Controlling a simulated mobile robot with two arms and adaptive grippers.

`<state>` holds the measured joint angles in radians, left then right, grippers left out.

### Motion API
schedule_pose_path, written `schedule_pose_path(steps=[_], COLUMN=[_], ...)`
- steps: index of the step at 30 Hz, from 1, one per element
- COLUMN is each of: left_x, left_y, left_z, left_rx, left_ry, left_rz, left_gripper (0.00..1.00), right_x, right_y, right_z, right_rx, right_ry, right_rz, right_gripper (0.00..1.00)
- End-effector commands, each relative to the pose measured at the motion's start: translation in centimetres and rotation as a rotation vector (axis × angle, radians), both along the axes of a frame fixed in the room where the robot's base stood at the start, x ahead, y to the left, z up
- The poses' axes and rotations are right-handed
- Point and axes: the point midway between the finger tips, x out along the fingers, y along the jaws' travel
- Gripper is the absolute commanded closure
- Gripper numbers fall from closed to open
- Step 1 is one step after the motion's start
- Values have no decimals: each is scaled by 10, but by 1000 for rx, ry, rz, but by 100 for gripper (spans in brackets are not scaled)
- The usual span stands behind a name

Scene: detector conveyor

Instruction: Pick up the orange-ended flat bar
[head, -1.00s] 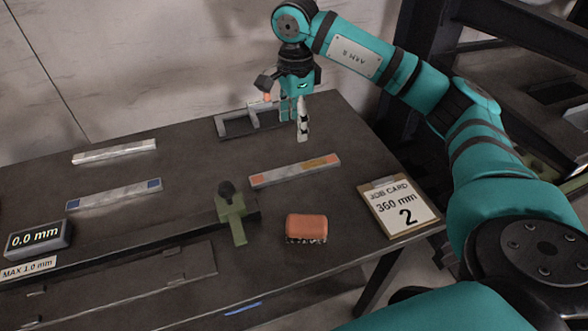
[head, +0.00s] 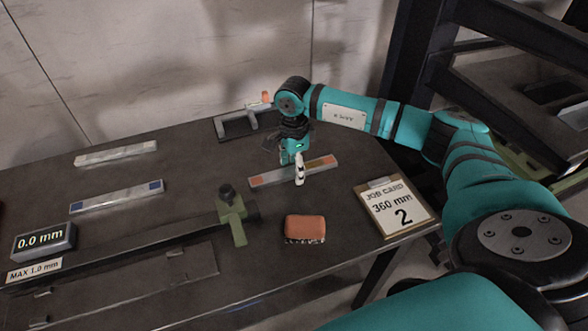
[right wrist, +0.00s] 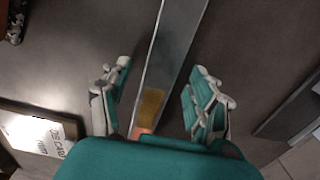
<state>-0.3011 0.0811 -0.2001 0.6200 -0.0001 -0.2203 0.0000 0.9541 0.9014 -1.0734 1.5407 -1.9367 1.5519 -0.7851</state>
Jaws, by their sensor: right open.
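The orange-ended flat bar (head: 274,177) lies flat on the dark table, grey in the middle with orange ends. Its middle is partly hidden by my right gripper (head: 297,178), which is over it, pointing down. In the right wrist view the bar (right wrist: 172,50) runs between the two spread fingers of the right gripper (right wrist: 161,70), with a gap on each side. An amber patch and an orange end show low in that view. The right gripper is open and empty. My left gripper is in neither view.
A blue-ended bar (head: 117,197) and a plain pale bar (head: 116,153) lie to the left. A green clamp (head: 232,218), an orange-brown block (head: 305,228) and the job card (head: 396,208) are nearer the front. A grey bracket (head: 236,124) stands behind.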

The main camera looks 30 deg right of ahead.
Motion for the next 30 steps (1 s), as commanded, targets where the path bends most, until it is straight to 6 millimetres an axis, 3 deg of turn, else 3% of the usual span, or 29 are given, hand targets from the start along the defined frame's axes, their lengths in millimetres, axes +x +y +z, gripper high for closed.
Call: schedule_pose_path(steps=[8, 22, 30], left_x=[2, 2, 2], left_y=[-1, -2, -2], left_z=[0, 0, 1], left_rx=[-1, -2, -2], left_ry=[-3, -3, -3], left_rz=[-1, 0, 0], left_gripper=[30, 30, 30], right_x=[0, 0, 2], right_y=[0, 0, 0], right_z=[-3, -3, 0], right_rx=[0, 0, 1], right_ry=[-2, -2, -8], right_rz=[1, 0, 0], right_gripper=[40, 100, 100])
